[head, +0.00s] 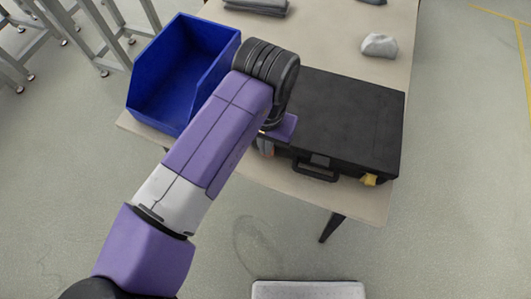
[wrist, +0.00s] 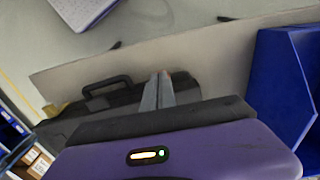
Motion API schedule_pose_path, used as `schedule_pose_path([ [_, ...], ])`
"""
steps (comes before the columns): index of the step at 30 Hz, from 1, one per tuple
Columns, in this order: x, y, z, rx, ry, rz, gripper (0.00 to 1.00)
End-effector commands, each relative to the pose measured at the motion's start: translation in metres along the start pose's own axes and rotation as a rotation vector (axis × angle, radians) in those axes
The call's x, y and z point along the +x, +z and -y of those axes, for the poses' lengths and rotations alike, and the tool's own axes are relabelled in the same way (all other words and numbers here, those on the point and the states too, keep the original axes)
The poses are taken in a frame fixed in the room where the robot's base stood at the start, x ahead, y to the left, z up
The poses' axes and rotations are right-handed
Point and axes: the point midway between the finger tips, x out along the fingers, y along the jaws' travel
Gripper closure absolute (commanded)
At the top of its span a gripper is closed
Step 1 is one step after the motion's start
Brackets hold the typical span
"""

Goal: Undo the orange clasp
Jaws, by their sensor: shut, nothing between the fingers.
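A black case (head: 335,115) lies on the table, its handle (head: 316,168) on the near side. It also shows in the wrist view (wrist: 110,98), partly hidden by my gripper. A small orange patch, which looks like the orange clasp (head: 269,150), shows at the case's front left, mostly hidden behind my gripper (head: 264,146). A yellow clasp (head: 369,180) is at the front right. In the wrist view my gripper (wrist: 158,82) has its fingers together, empty, at the case's front edge. I cannot tell whether they touch the orange clasp or whether it is open.
A blue bin (head: 165,85) stands on the table left of the case, close to my arm; it also shows in the wrist view (wrist: 264,85). A grey cloth (head: 256,6) and a pale lump (head: 379,45) lie behind the case. The floor in front is mostly clear.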

Motion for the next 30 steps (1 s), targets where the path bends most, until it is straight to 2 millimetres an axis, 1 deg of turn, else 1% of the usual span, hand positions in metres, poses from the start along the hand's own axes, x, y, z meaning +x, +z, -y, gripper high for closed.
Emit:
schedule_pose_path([
  [13,0.001,0.0,0.0,0.0,0.0,0.0,1.0],
  [30,0.016,0.003,0.0,-0.001,0.0,0.0,1.0],
])
